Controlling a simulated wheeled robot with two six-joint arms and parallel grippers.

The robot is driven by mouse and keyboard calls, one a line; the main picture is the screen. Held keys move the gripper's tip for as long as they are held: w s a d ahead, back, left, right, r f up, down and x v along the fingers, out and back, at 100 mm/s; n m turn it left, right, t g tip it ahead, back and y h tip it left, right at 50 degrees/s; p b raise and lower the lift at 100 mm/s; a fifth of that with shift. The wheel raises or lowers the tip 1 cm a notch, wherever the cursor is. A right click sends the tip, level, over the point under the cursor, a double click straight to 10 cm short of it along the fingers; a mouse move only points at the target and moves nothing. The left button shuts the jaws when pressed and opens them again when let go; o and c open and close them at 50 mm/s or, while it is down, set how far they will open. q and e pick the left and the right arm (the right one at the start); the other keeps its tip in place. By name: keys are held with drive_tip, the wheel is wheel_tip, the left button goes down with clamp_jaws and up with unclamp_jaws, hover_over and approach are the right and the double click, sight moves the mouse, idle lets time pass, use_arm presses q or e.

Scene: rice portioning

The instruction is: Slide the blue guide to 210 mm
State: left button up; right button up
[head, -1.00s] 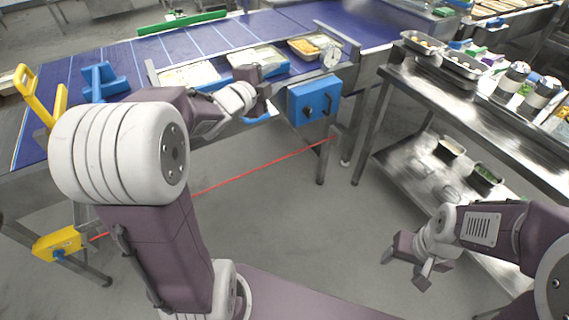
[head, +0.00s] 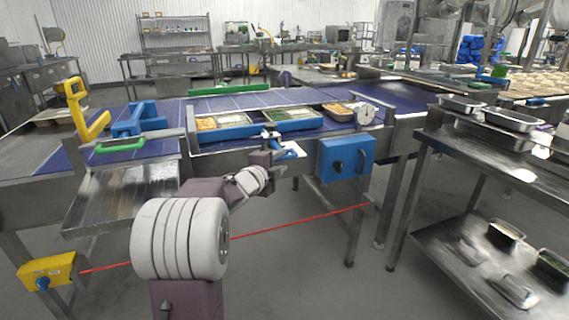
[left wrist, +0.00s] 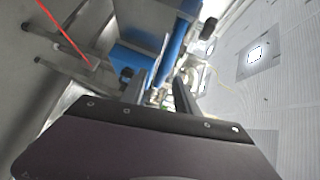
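The blue guide (head: 225,133) is a long bar along the near side of the conveyor belt, in front of the food trays. My left gripper (head: 275,142) is just in front of its middle, by a small blue-and-white piece (head: 291,151). In the left wrist view, the two dark fingers of my left gripper (left wrist: 162,97) stand apart with a gap between them. A blue bar (left wrist: 178,45) shows beyond the fingertips; I cannot tell whether they touch it. A round dial (head: 366,114) stands at the right end; its reading is too small to tell. My right gripper is out of view.
A blue control box (head: 346,158) hangs right of my left gripper. Trays of food (head: 293,126) sit behind the guide. A green bar (head: 230,89) lies along the belt's far side. A red line (head: 300,222) runs below the conveyor. A steel shelf table (head: 480,150) stands right.

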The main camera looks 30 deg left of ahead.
sight(283, 160)
use_arm(q)
drive_tip(key=w, duration=0.3)
drive_tip(key=shift+w+a+f, duration=0.1)
drive_tip(key=shift+f, duration=0.1)
drive_tip(key=shift+c, duration=0.4)
clamp_jaws()
idle(0.9)
